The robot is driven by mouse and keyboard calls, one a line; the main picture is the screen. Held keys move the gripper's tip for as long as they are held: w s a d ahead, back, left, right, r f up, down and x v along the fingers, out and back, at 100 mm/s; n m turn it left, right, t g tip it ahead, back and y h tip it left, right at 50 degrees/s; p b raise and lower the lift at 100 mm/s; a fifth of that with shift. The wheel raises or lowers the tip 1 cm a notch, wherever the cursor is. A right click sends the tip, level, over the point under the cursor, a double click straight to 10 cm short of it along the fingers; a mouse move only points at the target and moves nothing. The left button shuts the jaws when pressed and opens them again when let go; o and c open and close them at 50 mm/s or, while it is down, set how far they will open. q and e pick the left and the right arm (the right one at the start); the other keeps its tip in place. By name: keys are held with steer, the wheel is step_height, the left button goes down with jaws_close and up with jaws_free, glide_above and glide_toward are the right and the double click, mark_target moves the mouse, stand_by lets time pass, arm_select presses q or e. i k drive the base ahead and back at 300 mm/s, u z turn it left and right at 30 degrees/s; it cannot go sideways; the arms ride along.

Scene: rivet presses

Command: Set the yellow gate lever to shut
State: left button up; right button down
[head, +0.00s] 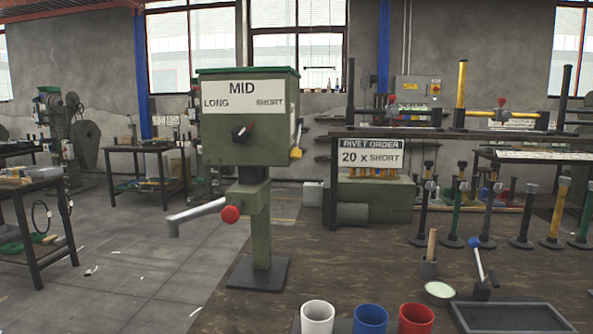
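A green press head (250,118) stands on a green column at the middle left, on the brown bench. A small yellow lever (296,153) shows at the lower right side of the head, mostly seen edge-on. I cannot tell from here whether it is set to open or shut. A grey spout-like arm (195,215) with a red ball (230,214) sticks out left from the column. Neither of my grippers is in view.
White (318,317), blue (370,319) and red (416,319) cups stand at the front edge. A sign (371,151) reads RIVET ORDER 20 x SHORT. Several upright tools, a blue-knobbed lever (477,258) and a dark tray (512,316) are at right.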

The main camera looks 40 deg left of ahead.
mark_target(295, 153)
steer(key=u, duration=0.45)
steer(key=k, duration=0.55)
steer(key=u, duration=1.15)
steer(key=i, duration=0.4)
steer(key=u, duration=0.1)
